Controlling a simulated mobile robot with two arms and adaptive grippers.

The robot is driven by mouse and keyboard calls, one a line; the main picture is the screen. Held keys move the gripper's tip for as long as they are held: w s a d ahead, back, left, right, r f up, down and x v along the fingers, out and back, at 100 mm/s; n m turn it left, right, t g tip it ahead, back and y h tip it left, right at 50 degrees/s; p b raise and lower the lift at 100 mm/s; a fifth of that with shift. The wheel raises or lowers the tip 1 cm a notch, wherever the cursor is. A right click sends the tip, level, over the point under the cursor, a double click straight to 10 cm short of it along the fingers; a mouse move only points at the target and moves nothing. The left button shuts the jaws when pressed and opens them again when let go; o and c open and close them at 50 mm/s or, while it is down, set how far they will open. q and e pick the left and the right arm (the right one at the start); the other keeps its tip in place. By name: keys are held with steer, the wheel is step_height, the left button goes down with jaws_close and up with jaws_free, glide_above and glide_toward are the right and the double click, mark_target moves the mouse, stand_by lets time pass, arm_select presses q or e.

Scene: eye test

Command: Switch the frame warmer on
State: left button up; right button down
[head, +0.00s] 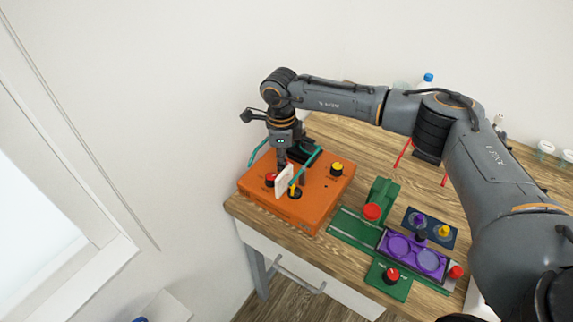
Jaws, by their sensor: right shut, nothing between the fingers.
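An orange box (310,208), which I take to be the frame warmer, sits at the table's left corner. On its top are a red knob (270,180), a yellow knob on a dark base (337,168) and a yellow-and-black control (295,191). A white upright plate (285,181) stands between the red knob and the yellow-and-black control. My right gripper (282,164) points down over the box, shut and empty, just behind the plate. I cannot tell whether it touches anything. It partly hides the box's back. My left gripper is not in view.
A green fixture with a red knob (372,211) stands right of the box. Beside it are a purple tray with round wells (413,254), a dark blue plate (429,229) and a green block with a red knob (391,275). My right arm spans above the wooden table.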

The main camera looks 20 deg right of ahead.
steer(key=shift+f, duration=0.3)
steer(key=shift+r, duration=0.1)
step_height(320, 180, up, 7)
steer(key=p, duration=0.3)
stand_by(0.6)
stand_by(0.4)
